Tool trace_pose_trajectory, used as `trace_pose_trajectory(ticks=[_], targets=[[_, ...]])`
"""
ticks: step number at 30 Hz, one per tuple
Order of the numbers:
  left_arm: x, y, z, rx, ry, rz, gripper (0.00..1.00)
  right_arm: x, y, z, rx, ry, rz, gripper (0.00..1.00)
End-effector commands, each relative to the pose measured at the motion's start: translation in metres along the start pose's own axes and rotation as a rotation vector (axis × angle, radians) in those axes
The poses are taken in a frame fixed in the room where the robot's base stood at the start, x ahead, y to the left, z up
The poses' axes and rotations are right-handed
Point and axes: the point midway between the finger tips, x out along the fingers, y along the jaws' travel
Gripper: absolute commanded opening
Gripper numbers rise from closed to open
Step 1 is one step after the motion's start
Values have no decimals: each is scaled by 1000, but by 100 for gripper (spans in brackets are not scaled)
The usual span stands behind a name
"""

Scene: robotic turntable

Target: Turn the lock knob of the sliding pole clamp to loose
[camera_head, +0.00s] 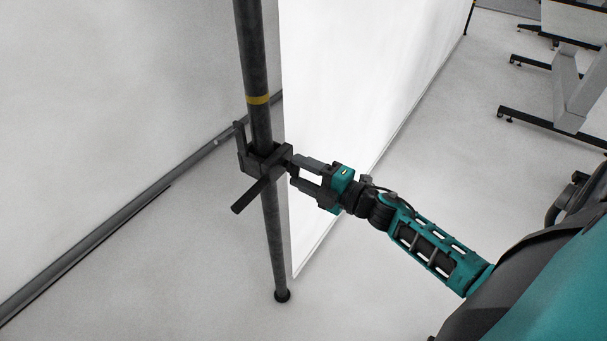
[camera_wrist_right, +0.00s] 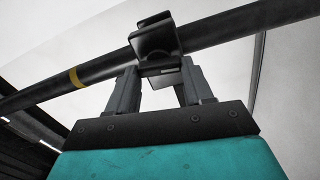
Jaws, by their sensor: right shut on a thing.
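The sliding pole clamp (camera_head: 262,160) is a dark block around a dark upright pole (camera_head: 273,220), below the pole's yellow band (camera_head: 258,100). A dark bar sticks out from the clamp toward the lower left. My right gripper (camera_head: 293,169) reaches the clamp's right side and is shut on a small dark part there, which I take for the lock knob. In the right wrist view, the clamp (camera_wrist_right: 157,40) sits just beyond my fingertips (camera_wrist_right: 159,72). The knob is mostly hidden, and its turn position cannot be told. My left gripper is out of view.
A large white panel (camera_head: 350,80) stands just behind and right of the pole. A grey rail (camera_head: 120,220) runs along the floor at left. Desk frames (camera_head: 570,90) stand at upper right. The floor in front of the pole is clear.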

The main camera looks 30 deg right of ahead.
Motion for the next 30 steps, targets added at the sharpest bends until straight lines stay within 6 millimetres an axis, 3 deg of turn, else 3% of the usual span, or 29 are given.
trace_pose_trajectory(ticks=[10,27,28,30], targets=[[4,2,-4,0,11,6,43,0,1,0,-148,1,3,21],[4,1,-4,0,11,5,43,0,1,1,-178,0,3,21],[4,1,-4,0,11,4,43,0,1,1,-178,0,3,54],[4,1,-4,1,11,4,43,0,1,1,-177,0,3,61]])
